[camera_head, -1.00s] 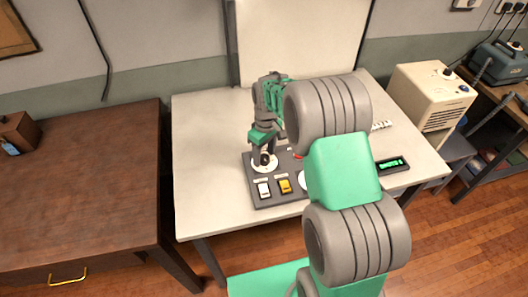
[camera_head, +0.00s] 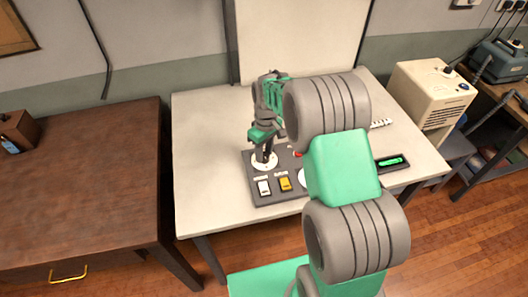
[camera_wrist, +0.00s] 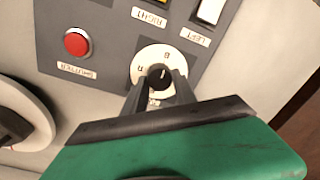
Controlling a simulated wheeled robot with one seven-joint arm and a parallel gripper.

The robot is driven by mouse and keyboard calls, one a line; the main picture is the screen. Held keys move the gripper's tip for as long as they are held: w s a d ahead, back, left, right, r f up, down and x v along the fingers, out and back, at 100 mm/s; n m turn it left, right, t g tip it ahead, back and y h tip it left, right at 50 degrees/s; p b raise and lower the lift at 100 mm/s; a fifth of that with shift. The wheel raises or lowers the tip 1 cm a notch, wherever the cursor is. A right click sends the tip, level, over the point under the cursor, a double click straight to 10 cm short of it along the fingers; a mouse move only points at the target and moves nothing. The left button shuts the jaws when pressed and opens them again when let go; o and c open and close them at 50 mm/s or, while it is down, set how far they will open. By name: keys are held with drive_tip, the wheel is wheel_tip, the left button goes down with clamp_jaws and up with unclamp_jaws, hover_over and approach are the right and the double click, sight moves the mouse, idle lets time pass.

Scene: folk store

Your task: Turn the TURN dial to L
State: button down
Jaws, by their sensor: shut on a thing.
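The dial is a black knob (camera_wrist: 158,76) on a round white plate (camera_wrist: 145,62), seen in the wrist view. A letter B shows on the plate's upper part; other marks are small or covered. A light pointer line shows on the knob, near its upper right. My gripper (camera_wrist: 161,79) has one finger on each side of the knob and is shut on it. In the head view my gripper (camera_head: 265,157) points down at the white plate (camera_head: 257,165) at the left of the dark control panel (camera_head: 270,196). The fingers and palm hide part of the plate.
A white switch (camera_wrist: 210,11) labelled LEFT and a yellow switch (camera_head: 285,184) labelled RIGHT sit near the dial. A red button (camera_wrist: 76,43) labelled SHUTTER is beside it. A small green-lit display (camera_head: 391,163) lies at the table's right. My arm covers the panel's right part.

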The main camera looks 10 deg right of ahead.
drive_tip(key=shift+m, duration=0.4)
drive_tip(key=m+b, duration=0.1)
drive_tip(key=m, duration=0.1)
drive_tip(key=shift+d+f+m+b, duration=0.1)
drive_tip(key=shift+m+b, duration=0.25)
drive_tip(key=shift+m, duration=0.05)
drive_tip(key=m+b, duration=0.1)
drive_tip(key=m, duration=0.4)
drive_tip(key=shift+t+b, duration=0.3)
drive_tip(key=m, duration=0.4)
drive_tip(key=shift+d+m+b, duration=0.1)
drive_tip(key=shift+m+b, duration=0.3)
drive_tip(key=m, duration=0.4)
drive_tip(key=shift+s+b, duration=0.1)
drive_tip(key=shift+b, duration=0.2)
drive_tip(key=shift+m, duration=0.3)
drive_tip(key=c, duration=1)
unclamp_jaws()
